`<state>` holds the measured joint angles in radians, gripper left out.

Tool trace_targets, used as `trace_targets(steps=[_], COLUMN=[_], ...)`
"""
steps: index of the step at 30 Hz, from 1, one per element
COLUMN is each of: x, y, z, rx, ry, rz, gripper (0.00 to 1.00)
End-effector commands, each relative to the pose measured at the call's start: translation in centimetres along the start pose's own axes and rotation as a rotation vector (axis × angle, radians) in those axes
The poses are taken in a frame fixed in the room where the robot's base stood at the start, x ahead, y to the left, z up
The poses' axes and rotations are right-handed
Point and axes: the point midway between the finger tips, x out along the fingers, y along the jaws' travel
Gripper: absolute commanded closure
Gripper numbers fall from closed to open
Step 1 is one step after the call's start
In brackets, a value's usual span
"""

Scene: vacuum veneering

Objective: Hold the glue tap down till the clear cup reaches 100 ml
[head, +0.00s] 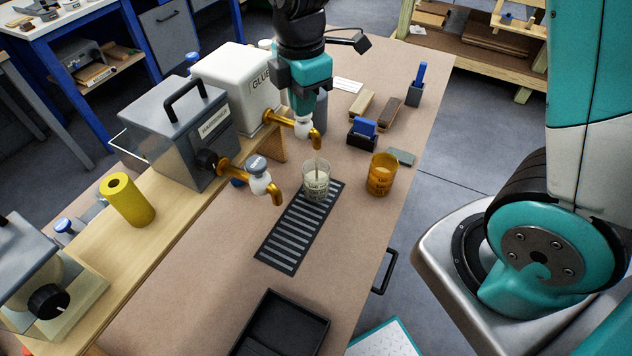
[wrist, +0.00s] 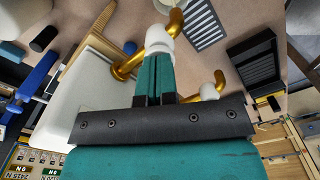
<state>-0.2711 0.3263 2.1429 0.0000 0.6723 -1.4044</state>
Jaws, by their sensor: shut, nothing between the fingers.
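The white GLUE tank (head: 232,80) has a brass glue tap (head: 279,119) with a white knob, also in the wrist view (wrist: 158,40). My gripper (head: 303,114) is shut and empty above this tap, its fingertips (wrist: 156,58) at the knob and seeming to touch it. A thin pale stream runs from the spout into the clear cup (head: 316,180). The cup stands upright under the spout on the slotted black grate (head: 296,232) and holds cream-coloured liquid. Its marks are too small to read the level surely.
The grey HARDENER tank (head: 180,130) with its own brass tap (head: 276,196) stands nearer, left of the grate. An amber cup (head: 382,175) stands right of the clear cup. Blocks, a blue-handled brush and a pen holder (head: 415,93) lie behind. A black tray (head: 280,328) is in front.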

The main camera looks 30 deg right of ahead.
Motion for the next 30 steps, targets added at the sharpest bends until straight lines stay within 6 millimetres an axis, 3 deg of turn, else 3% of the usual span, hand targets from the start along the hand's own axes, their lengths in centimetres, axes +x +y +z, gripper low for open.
trace_targets(steps=[13,30], x=[-2.0,-9.0], y=[0.0,0.0], z=[0.0,0.0], rx=[0.0,0.0], ry=[0.0,0.0], rz=[0.0,0.0], gripper=[1.0,1.0])
